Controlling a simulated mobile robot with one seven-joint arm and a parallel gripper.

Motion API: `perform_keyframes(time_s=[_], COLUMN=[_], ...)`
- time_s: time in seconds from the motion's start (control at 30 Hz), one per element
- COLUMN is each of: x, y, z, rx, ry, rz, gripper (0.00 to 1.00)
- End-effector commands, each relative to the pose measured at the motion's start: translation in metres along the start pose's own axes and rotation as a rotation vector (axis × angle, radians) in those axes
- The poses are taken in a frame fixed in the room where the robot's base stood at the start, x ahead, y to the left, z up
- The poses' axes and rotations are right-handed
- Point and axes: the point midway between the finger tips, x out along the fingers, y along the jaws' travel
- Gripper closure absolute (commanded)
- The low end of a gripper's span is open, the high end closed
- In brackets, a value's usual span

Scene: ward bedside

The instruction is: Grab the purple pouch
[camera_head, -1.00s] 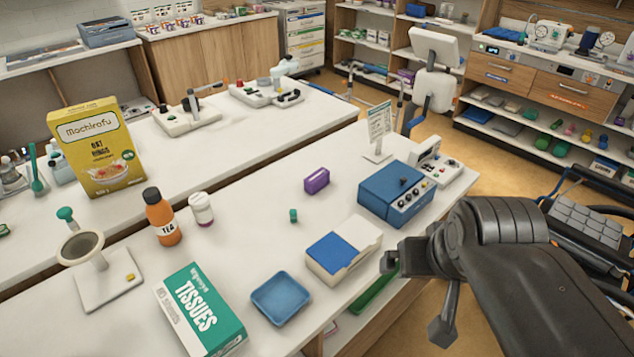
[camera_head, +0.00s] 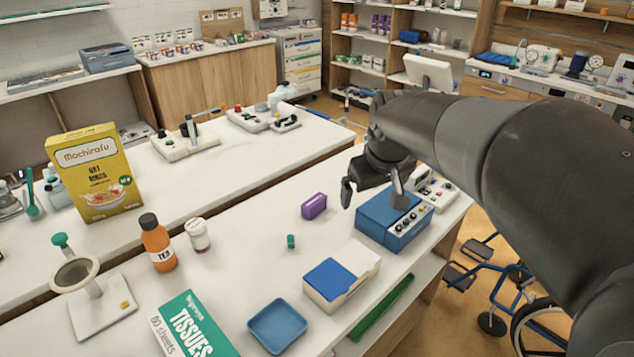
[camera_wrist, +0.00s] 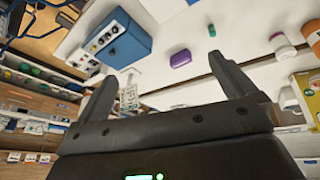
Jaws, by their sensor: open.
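The purple pouch (camera_head: 314,206) lies on the white counter (camera_head: 240,262), left of the blue device. It also shows in the wrist view (camera_wrist: 181,58), near the top, beyond the space between the fingers. My gripper (camera_head: 372,197) is open and empty. In the head view it hangs above and to the right of the pouch, in front of the blue device, apart from the pouch. In the wrist view both fingers of my gripper (camera_wrist: 168,88) stand wide apart with nothing between them.
A blue device (camera_head: 385,222) with knobs stands right of the pouch. A small green item (camera_head: 291,241), a white box with a blue top (camera_head: 340,275), a blue tray (camera_head: 277,325), a white bottle (camera_head: 198,235) and an orange tea bottle (camera_head: 158,244) stand around. Counter directly around the pouch is bare.

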Motion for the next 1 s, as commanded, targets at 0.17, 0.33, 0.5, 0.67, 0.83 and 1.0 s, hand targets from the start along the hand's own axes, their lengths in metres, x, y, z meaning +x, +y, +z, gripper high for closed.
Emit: perform_keyframes(time_s=[0.17,0.33,0.5,0.67,0.83,1.0], x=[0.042,0.086,0.137,0.19,0.246,0.285], y=[0.003,0.003,0.002,0.0,-0.002,-0.004], z=[-0.053,-0.098,-0.137,-0.167,-0.19,-0.202], rx=[-0.097,-0.184,-0.261,-0.324,-0.375,-0.407], ry=[-0.014,-0.016,-0.011,0.001,0.019,0.037], rz=[-0.044,-0.093,-0.147,-0.2,-0.254,-0.289], gripper=[0.0,0.0,0.0,0.0,0.0,0.0])
